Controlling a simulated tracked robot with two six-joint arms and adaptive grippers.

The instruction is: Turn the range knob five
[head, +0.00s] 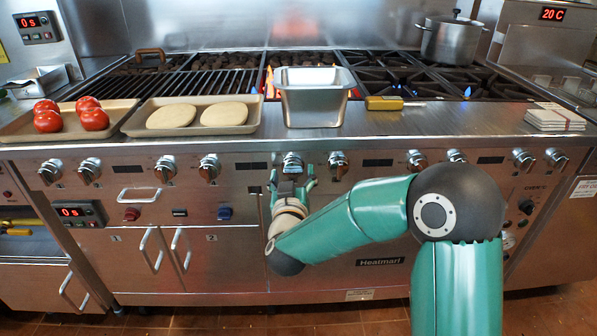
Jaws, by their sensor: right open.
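A row of metal range knobs runs along the front panel of the stove. Counting from the left, range knob five (292,163) is a silver knob below the metal container, left of another knob (338,162). My right gripper (292,180) is at this knob, just below and in front of it, with its fingers spread to either side. It is open, and its fingers hide the knob's lower part. I cannot tell whether the fingers touch the knob. My left gripper is not in view.
A square metal container (314,105) stands on the counter above the knob. Flames show at the grill and burners behind it. A yellow object (384,103) lies right of the container. A pot (450,42) stands at back right.

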